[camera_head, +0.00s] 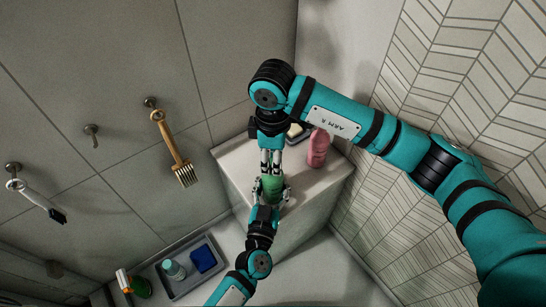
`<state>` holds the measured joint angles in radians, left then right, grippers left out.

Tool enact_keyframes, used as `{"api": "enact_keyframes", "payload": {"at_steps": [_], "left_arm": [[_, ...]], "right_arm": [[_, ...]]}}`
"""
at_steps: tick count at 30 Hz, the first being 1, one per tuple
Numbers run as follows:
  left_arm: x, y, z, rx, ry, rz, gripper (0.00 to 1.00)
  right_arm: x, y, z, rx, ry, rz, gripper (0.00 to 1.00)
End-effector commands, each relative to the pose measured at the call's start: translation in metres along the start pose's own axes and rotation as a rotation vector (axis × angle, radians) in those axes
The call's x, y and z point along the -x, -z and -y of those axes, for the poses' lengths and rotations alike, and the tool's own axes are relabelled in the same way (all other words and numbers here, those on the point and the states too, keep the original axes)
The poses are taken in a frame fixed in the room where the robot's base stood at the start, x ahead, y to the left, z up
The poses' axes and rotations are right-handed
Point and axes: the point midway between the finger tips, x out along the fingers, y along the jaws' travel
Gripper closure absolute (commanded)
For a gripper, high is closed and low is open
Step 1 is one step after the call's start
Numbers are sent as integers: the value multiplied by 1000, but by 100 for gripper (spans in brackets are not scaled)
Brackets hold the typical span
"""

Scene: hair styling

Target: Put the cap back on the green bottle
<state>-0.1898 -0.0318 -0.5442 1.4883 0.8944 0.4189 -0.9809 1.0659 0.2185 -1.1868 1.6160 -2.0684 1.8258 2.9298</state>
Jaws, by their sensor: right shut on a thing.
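The green bottle (272,187) is in the middle of the view, over the white ledge. My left gripper (271,194) comes from below, with its fingers on both sides of the bottle, shut on it. My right gripper (271,170) points down at the bottle's upper end in the picture, its fingertips very close to it. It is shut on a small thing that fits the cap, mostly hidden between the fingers. I cannot tell whether the cap touches the bottle's neck.
A pink bottle (318,148) stands on the white ledge (237,165) to the right. A grey tray (184,291) at lower left holds a pale bottle and a blue item. Brushes hang on the left wall.

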Motion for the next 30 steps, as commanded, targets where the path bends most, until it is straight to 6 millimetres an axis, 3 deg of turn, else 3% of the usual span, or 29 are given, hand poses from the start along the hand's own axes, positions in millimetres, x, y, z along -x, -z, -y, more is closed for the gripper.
{"api": "enact_keyframes", "payload": {"at_steps": [3, 11, 12, 17, 25, 30], "left_arm": [[0, 0, -1, -1, -3, 2, 100], [0, 0, -1, -1, -3, 2, 100], [0, 0, -1, -1, -3, 2, 100], [0, 0, -1, -1, -3, 2, 100], [0, 0, -1, 0, -3, 1, 100], [0, 0, -1, 0, -3, 1, 100]], "right_arm": [[0, 0, 0, -97, 2, -3, 81], [1, 0, 0, -106, 0, -1, 81], [1, 0, 0, -106, 0, -1, 69], [0, -1, 0, -104, 0, -1, 48], [2, 0, 0, -103, 1, -1, 48], [21, 0, 0, -103, 0, -3, 48]]}}
